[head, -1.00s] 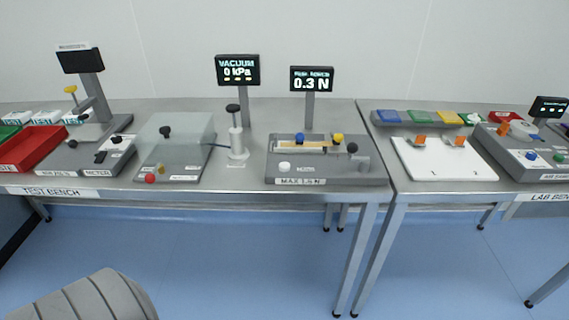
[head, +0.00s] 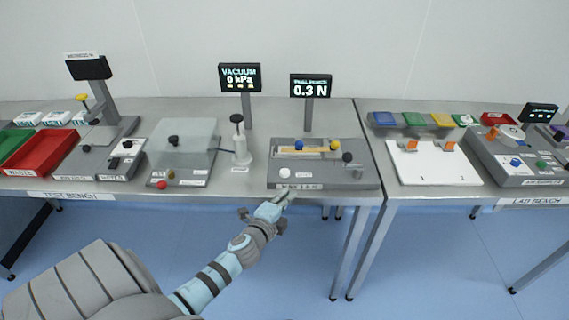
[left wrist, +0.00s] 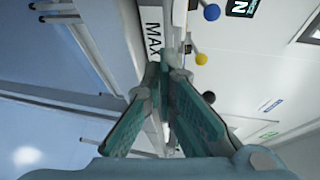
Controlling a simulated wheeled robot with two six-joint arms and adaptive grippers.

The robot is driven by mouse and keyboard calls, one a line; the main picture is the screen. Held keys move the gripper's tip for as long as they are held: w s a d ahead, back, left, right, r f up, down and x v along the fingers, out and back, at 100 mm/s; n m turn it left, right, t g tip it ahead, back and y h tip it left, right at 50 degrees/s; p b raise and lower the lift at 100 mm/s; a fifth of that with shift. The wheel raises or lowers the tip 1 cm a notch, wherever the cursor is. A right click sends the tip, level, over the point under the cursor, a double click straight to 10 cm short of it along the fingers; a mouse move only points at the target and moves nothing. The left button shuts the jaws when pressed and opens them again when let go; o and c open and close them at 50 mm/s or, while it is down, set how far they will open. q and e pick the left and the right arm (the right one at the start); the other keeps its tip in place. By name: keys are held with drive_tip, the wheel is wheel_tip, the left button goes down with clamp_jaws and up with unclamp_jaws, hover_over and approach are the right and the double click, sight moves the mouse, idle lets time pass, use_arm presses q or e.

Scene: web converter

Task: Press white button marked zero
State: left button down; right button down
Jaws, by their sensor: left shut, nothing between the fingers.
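The white button (head: 284,173) sits at the left front of the grey force tester (head: 325,182), above its front label. I cannot read a zero marking on it. My left gripper (head: 283,197) is shut and empty, just in front of the tester's front edge and a little below the button in the head view. In the left wrist view the shut fingers (left wrist: 161,75) point at the tester beside its "MAX" label (left wrist: 153,28); the button is not clearly seen there. My right gripper is not in view.
The tester carries a blue knob (head: 299,145), a yellow knob (head: 335,144) and a black knob (head: 347,157) near the button. A force display (head: 310,86) reading 0.3 N stands behind. A pump (head: 240,145) stands to the left. The space before the bench is open.

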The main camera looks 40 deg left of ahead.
use_arm(q)
drive_tip(key=w+d+r+m+t+h, duration=0.3)
drive_tip(key=w+r+m+h, duration=0.15)
drive_tip(key=r+m, duration=0.55)
wheel_tip(320, 180, up, 5)
drive_tip(key=m+g+h+p, duration=0.1)
drive_tip(key=m+g+p, duration=0.2)
drive_tip(key=m+g, duration=1.3)
hover_over(286, 173)
drive_tip(key=m+t, duration=0.6)
drive_tip(key=m, duration=0.1)
drive_tip(key=shift+s+a+f+t, duration=0.1)
drive_tip(key=shift+s+f+t, duration=0.05)
drive_tip(key=shift+t, duration=0.15)
wheel_tip(286, 173, down, 9)
drive_tip(key=b, duration=0.6)
drive_tip(key=shift+r, duration=0.2)
drive_tip(key=shift+f, duration=0.25)
